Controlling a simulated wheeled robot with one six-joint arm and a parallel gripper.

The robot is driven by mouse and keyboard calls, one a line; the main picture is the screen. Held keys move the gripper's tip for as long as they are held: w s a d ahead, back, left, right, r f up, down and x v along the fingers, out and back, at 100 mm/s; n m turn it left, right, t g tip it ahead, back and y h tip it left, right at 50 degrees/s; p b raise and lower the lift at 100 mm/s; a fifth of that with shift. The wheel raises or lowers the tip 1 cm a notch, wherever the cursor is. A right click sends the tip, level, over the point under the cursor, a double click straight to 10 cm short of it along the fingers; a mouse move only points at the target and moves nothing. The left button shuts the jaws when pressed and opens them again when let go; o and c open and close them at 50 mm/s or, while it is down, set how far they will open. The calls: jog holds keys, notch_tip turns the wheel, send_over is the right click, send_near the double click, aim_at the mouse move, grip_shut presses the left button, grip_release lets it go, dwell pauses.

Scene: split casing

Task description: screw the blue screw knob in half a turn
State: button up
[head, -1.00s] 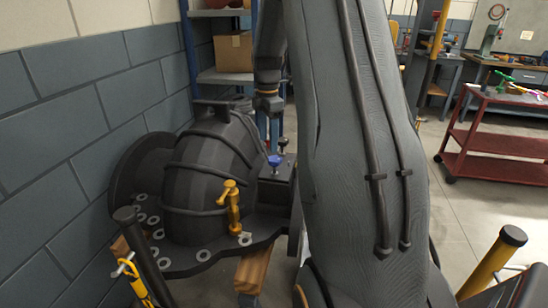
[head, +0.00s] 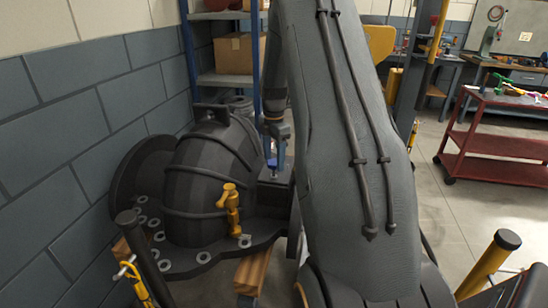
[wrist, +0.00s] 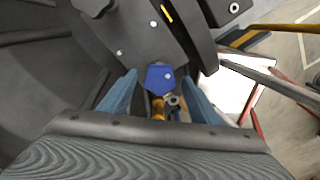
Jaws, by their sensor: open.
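My gripper (wrist: 159,76) is open, with one blue finger on each side of the knob and a visible gap on both sides. In the head view my gripper (head: 275,158) is over the knob's place, and its fingers and my arm hide most of the knob. Whether the fingertips are level with the knob is hard to tell.
A yellow valve handle (head: 231,207) stands up from the front of the casing. Several washers or bolt rings lie along its flange. A brick wall (head: 60,150) is close on the left, a shelf with a cardboard box (head: 233,53) behind, and a red cart (head: 495,140) to the right.

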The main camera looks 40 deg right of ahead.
jog(key=shift+c, duration=0.4)
jog(key=c, duration=1)
jog(key=shift+m, duration=0.4)
